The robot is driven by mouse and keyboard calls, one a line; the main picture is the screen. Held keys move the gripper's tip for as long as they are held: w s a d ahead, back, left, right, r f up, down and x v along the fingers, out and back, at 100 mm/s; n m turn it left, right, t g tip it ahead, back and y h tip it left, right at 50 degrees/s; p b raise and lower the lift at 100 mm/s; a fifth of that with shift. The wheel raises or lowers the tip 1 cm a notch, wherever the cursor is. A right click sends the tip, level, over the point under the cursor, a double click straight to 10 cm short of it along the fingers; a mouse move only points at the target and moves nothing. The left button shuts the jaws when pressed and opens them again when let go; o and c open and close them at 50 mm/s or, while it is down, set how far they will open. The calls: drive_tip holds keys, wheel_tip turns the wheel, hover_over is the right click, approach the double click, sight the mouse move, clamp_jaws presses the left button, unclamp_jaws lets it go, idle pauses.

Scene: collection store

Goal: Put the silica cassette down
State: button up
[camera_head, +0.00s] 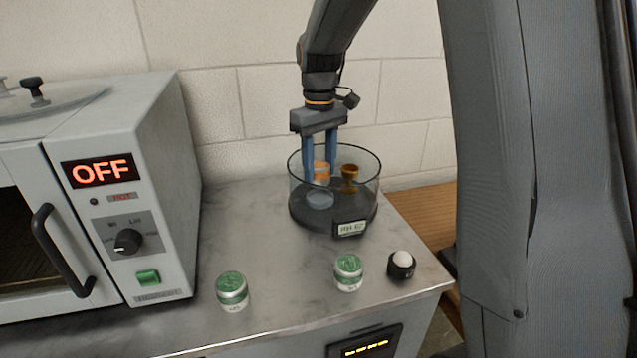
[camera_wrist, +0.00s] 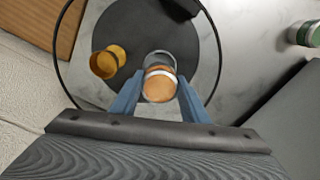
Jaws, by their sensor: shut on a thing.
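My gripper (camera_head: 320,178) has blue fingers and reaches down inside the open glass vessel (camera_head: 335,212), which has a dark base and a label on its front. It is shut on a silica cassette (camera_head: 322,170), a small cylinder with an orange top and a pale band. In the wrist view the cassette (camera_wrist: 158,86) sits between the fingers, above a pale round seat (camera_wrist: 160,58). I cannot tell whether its bottom touches the seat. Two similar cassettes with green tops, one left (camera_head: 232,290) and one right (camera_head: 348,272), stand upright on the counter outside the vessel.
A brass cup (camera_head: 350,178) stands in the vessel, right of the cassette. The glass wall surrounds my fingers. An oven (camera_head: 150,180) reading OFF stands left, with a knobbed clear lid (camera_head: 60,100) on top. A black white-domed knob (camera_head: 401,265) is near the metal counter's right edge.

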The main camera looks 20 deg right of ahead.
sight(320, 183)
drive_tip(key=shift+f+p, duration=0.35)
drive_tip(key=shift+f, duration=1.9)
drive_tip(key=shift+s+f, duration=0.2)
drive_tip(key=shift+f, duration=0.45)
drive_tip(key=o, duration=1.1)
drive_tip(key=shift+d+f, duration=0.15)
drive_tip(key=shift+s, duration=0.1)
drive_tip(key=shift+a, duration=0.2)
drive_tip(key=shift+r, duration=0.4)
drive_tip(key=r, duration=0.4)
drive_tip(key=r+b, duration=0.1)
drive_tip(key=r, duration=0.3)
drive_tip(key=r+b, duration=0.1)
drive_tip(key=r, duration=0.4)
drive_tip(key=shift+w+d, duration=0.1)
drive_tip(key=shift+w, duration=0.15)
